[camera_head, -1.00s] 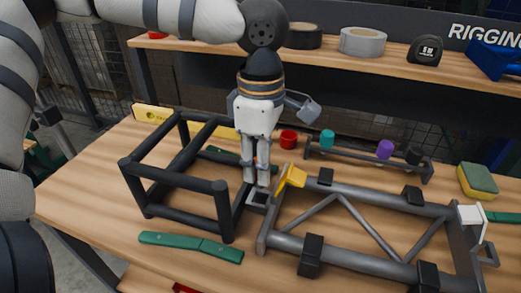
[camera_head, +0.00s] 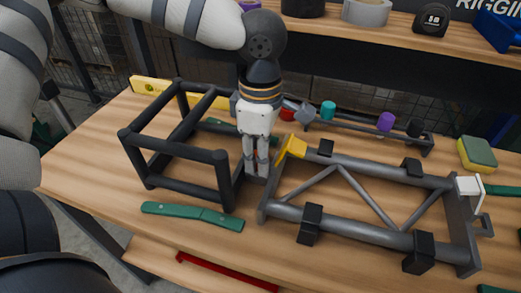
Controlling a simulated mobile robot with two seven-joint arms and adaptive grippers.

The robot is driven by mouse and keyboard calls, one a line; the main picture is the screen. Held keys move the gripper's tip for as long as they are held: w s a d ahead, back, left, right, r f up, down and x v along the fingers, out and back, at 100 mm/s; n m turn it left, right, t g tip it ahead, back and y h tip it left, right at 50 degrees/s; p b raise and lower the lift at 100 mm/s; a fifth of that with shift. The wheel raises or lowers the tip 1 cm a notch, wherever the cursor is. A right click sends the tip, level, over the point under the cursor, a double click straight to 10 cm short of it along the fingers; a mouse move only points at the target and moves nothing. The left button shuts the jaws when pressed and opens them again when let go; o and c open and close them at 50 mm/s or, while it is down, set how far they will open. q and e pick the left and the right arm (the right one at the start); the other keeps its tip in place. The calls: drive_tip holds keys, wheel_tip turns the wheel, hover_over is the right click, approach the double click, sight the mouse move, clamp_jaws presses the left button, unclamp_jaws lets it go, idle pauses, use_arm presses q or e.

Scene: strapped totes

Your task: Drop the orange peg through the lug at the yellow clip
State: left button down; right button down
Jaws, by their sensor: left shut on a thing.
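My left gripper (camera_head: 257,172) points straight down between the black tube frame and the grey truss frame, just left of the yellow clip (camera_head: 291,148). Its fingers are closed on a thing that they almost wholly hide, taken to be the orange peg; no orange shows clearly. The yellow clip sits on the back left corner of the grey truss frame (camera_head: 340,230). The lug beside the clip is hidden behind the fingertips, so I cannot tell whether the peg touches it. My right gripper is not in view.
The black tube frame (camera_head: 180,150) stands close on the left. Behind is a rack (camera_head: 350,128) with teal (camera_head: 328,110) and purple (camera_head: 386,121) pieces, and a red piece (camera_head: 287,114) near its left end.

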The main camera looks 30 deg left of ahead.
use_arm(q)
drive_tip(key=c, duration=1.2)
unclamp_jaws()
wheel_tip(320, 180, up, 12)
